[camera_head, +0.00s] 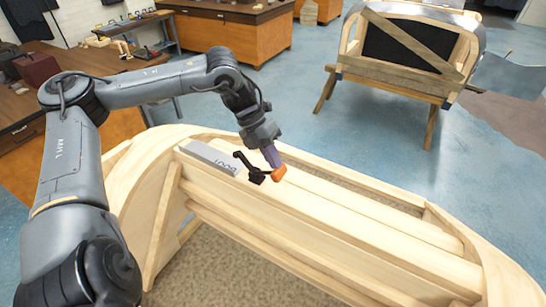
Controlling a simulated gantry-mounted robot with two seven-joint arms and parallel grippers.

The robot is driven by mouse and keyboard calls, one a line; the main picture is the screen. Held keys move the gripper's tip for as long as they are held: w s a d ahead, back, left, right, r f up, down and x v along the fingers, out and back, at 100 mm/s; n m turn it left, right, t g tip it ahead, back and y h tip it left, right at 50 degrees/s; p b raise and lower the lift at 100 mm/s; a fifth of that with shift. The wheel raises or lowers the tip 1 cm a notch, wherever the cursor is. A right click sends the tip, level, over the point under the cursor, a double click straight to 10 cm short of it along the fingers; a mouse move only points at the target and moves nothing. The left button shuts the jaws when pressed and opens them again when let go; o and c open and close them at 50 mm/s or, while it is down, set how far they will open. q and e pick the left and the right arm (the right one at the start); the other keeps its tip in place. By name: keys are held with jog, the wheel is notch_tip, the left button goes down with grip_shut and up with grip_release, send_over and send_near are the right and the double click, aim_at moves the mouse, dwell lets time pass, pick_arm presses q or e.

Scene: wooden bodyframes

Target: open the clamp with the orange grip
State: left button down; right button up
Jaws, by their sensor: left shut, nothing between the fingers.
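The clamp (254,176) is a small black piece with an orange grip (279,173). It sits on the upper rail of the light wooden bodyframe (330,225), beside a grey block (208,156) with lettering on it. My left gripper (271,156) reaches down from the left arm, its purple-grey fingers shut and empty. The fingertips are right at the orange grip, just above and behind it; I cannot tell whether they touch. My right gripper is not in view.
A second wooden frame (400,62) stands on legs at the back right. Wooden workbenches with tools (232,33) stand at the back and left. The blue floor (320,110) between them is clear.

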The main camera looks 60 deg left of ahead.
pick_arm(q)
jog(key=shift+w+d+f+p, duration=0.2)
jog(key=shift+d+p, duration=0.15)
jog(key=shift+p, duration=0.25)
jog(key=shift+w+d+f, duration=0.1)
jog(key=shift+d+f, duration=0.15)
jog(key=shift+f, duration=0.2)
jog(key=shift+w+d+f, duration=0.25)
jog(key=shift+d, duration=0.1)
jog(key=shift+s+a, duration=0.1)
jog(key=shift+a, duration=0.05)
jog(key=shift+r, duration=0.15)
